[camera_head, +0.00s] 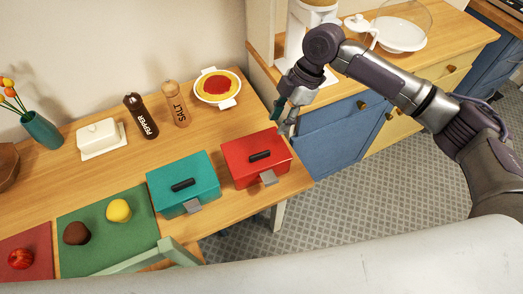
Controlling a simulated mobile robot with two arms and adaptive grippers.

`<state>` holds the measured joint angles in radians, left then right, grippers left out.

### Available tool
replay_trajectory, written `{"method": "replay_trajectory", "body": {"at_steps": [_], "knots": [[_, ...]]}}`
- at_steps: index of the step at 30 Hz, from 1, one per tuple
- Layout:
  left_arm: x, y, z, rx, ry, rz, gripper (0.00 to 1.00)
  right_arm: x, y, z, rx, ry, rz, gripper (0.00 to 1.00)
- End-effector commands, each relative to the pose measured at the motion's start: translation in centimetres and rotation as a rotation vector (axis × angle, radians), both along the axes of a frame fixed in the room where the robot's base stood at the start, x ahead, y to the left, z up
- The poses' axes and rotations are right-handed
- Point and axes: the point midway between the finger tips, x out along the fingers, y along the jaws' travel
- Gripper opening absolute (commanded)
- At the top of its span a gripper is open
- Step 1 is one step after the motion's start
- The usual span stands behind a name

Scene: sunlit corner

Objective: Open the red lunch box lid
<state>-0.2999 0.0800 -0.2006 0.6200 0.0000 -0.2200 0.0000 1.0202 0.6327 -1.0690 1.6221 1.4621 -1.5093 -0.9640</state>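The red lunch box (240,172) stands near the right end of the wooden table, and its red lid (250,149) with a dark handle (260,155) is closed. A grey latch tab (268,177) shows on its front. My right gripper (284,119) hangs above and just behind the box's back right corner, fingers pointing down. The fingers are small and dark here, and I cannot tell how far apart they are. I see nothing held. My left gripper is not in view.
A teal lunch box (171,186) stands just left of the red one. Pepper (141,116) and salt (174,104) mills, a pie dish (217,87) and a butter dish (101,138) are behind. A green chair (167,252) is in front. A cabinet (337,136) stands to the right.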

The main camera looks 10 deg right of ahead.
Motion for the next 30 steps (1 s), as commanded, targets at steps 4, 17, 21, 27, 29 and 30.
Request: {"method": "replay_trajectory", "body": {"at_steps": [4,17,21,27,29,30], "knots": [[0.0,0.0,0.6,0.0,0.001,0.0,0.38,-0.4,0.9,-2.1,0.0,0.004,0.001,0.38],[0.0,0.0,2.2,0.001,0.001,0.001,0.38,-1.2,4.2,-10.0,0.0,0.002,0.0,0.38],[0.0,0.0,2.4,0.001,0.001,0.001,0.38,-1.3,4.7,-11.4,0.0,0.001,-0.001,0.38],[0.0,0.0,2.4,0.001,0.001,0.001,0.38,-1.3,5.0,-12.2,0.0,-0.002,-0.001,0.38],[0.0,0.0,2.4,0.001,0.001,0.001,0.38,-1.3,5.0,-12.2,0.0,-0.002,-0.001,0.38],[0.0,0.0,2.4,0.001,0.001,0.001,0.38,-1.3,5.0,-12.2,0.0,-0.002,-0.001,0.38]]}}
